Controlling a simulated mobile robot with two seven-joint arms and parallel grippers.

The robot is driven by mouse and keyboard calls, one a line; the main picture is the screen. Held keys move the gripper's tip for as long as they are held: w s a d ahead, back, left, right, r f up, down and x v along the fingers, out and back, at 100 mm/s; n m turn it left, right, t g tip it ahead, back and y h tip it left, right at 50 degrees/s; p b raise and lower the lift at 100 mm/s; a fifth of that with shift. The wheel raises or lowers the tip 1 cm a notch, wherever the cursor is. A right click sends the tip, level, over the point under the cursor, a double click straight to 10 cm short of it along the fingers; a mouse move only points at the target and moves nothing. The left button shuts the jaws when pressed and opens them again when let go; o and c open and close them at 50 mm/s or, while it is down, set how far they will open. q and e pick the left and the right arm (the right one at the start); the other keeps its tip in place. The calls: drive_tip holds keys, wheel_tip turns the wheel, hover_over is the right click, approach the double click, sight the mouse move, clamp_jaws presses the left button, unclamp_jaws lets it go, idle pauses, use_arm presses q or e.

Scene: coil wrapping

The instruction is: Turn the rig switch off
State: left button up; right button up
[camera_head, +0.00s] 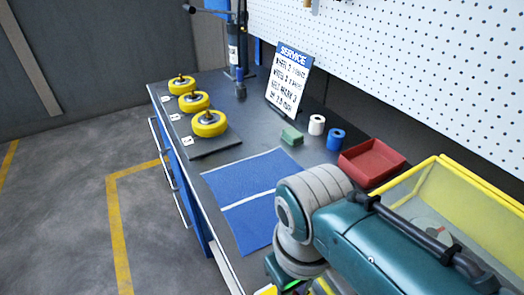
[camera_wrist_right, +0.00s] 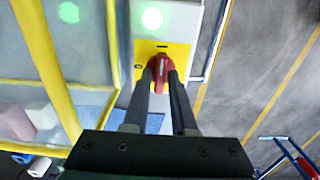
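In the right wrist view the rig switch is a red knob (camera_wrist_right: 160,72) on a yellow plate (camera_wrist_right: 180,56) with dark marks above and to its left. The knob's long side runs roughly up and down in the picture. The switch and the right gripper's fingertips are hidden in the head view. My left gripper is not in view.
A yellow-framed clear guard (camera_wrist_right: 45,60) stands close beside the panel. On the bench are a red tray (camera_head: 370,162), a blue mat (camera_head: 250,190), spools, yellow wheels (camera_head: 208,124) and a service sign (camera_head: 288,80). The floor at left is open.

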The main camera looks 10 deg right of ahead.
clamp_jaws()
drive_tip(key=shift+n, duration=0.4)
drive_tip(key=n+p, duration=0.1)
drive_tip(key=n, duration=0.1)
drive_tip(key=shift+n, duration=0.4)
drive_tip(key=n+p, duration=0.1)
drive_tip(key=n, duration=1.3)
drive_tip(key=shift+n, duration=0.3)
